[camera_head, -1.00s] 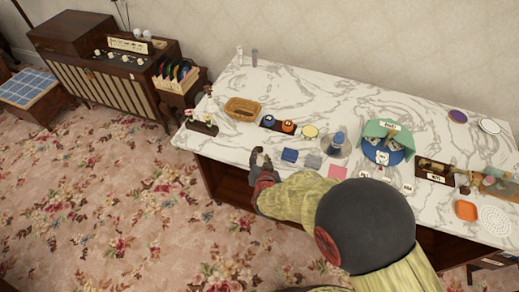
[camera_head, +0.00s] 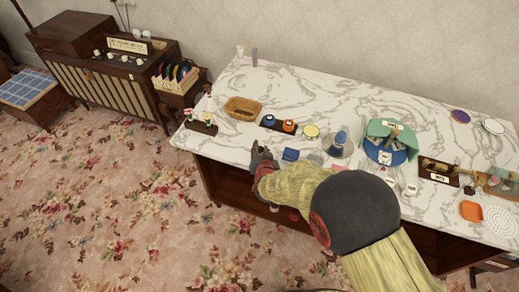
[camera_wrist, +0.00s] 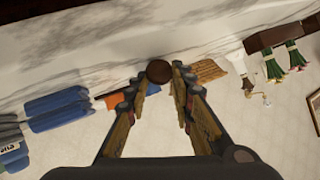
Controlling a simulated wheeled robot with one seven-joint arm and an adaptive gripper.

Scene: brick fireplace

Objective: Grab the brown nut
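The brown nut (camera_wrist: 158,71) is a small, dark round thing near the marble table's edge. In the head view my gripper (camera_head: 262,150) is at the table's front edge, left of the blue blocks, and the nut cannot be made out there.
The marble table (camera_head: 300,88) holds blue blocks (camera_wrist: 58,108) beside the gripper, a wooden tray (camera_head: 243,107) behind, and a planter (camera_head: 201,128) at left. A blue-green container (camera_head: 385,152) stands to the right. Marble is bare between planter and gripper.

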